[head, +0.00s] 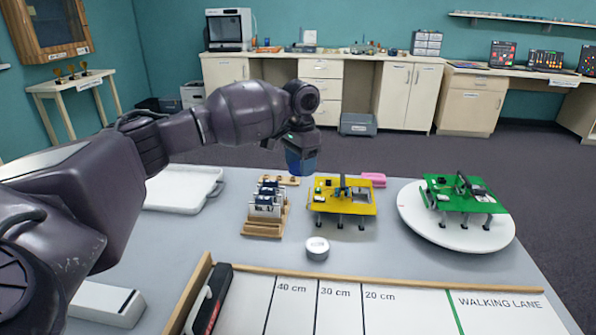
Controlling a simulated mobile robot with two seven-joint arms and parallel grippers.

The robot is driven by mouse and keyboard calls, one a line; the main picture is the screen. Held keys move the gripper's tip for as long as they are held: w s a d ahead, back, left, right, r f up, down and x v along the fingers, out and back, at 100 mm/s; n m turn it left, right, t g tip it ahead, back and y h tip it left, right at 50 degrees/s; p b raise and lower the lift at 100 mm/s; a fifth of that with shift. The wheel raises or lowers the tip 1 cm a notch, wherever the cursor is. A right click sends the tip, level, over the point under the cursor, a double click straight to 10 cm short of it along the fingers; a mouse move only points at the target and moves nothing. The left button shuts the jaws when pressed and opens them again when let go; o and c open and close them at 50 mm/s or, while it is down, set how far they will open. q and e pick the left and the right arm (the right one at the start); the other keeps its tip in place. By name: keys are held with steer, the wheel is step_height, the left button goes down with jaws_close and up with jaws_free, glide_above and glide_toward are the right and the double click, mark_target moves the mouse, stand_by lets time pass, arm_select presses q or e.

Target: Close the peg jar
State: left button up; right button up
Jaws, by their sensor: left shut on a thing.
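My left arm reaches in from the left over the table. Its gripper (299,143) points down and is shut on a blue thing (301,164), held up behind the wooden rack and left of the yellow board. The fingertips are largely hidden by the wrist, and I cannot tell whether the blue thing is the jar or its lid. A small round white piece (317,248) lies on the table in front of the yellow board; whether it is a lid or a low jar is unclear. My right gripper is not in view.
A wooden rack (264,231) stands left of the yellow board (342,200) on legs. A green board (462,198) stands on a white round turntable (420,226). A white tray (160,207) lies at left. A wood-edged walking lane (400,312) fills the front.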

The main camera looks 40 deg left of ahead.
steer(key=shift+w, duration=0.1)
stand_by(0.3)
